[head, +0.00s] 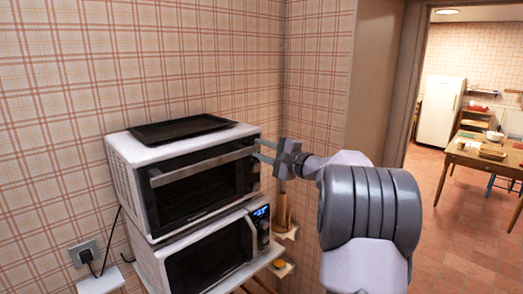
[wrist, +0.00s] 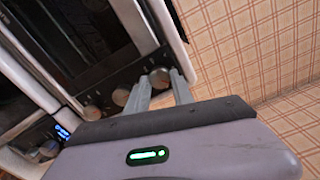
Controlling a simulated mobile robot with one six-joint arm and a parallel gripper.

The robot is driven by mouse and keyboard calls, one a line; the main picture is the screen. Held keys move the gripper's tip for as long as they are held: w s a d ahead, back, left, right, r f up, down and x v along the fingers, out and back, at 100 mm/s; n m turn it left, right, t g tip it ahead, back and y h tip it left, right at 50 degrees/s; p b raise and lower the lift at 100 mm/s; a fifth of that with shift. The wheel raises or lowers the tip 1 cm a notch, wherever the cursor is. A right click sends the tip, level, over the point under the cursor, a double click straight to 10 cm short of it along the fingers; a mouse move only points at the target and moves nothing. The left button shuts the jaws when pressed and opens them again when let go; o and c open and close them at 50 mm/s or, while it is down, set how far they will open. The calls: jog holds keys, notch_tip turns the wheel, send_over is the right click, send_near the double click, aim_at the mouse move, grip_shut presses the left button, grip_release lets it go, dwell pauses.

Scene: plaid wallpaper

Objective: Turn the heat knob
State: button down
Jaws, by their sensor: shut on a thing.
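A white toaster oven (head: 125,155) with a dark glass door and a bar handle stands against the wall. In the wrist view, a row of round metal knobs runs along its dark panel: an end knob (wrist: 160,77), a middle knob (wrist: 121,97) and a third knob (wrist: 92,113). My gripper (head: 258,149) reaches in from the right at the oven's upper right front. In the wrist view, its two fingers (wrist: 162,82) are shut on the end knob, one on each side. I cannot read any marking that tells which knob is for heat.
A microwave (head: 205,268) with a lit blue display sits below the oven. A black tray (head: 183,129) lies on top of the oven. A doorway at right shows a wooden table (head: 478,160) and a fridge (head: 440,112).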

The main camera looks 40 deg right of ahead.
jog(key=m+p, duration=0.1)
jog(key=m, duration=0.3)
jog(key=shift+m+p, duration=0.3)
jog(key=m+p, duration=0.2)
jog(key=m, duration=0.1)
jog(key=shift+m, duration=0.3)
jog(key=m+p, duration=0.4)
jog(key=m, duration=0.1)
jog(key=shift+a+r, duration=0.1)
jog(key=shift+m+p, duration=1.6)
jog(key=shift+m, duration=0.1)
jog(key=shift+f+m, duration=0.2)
jog(key=shift+m, duration=0.1)
jog(key=c, duration=1.1)
grip_release()
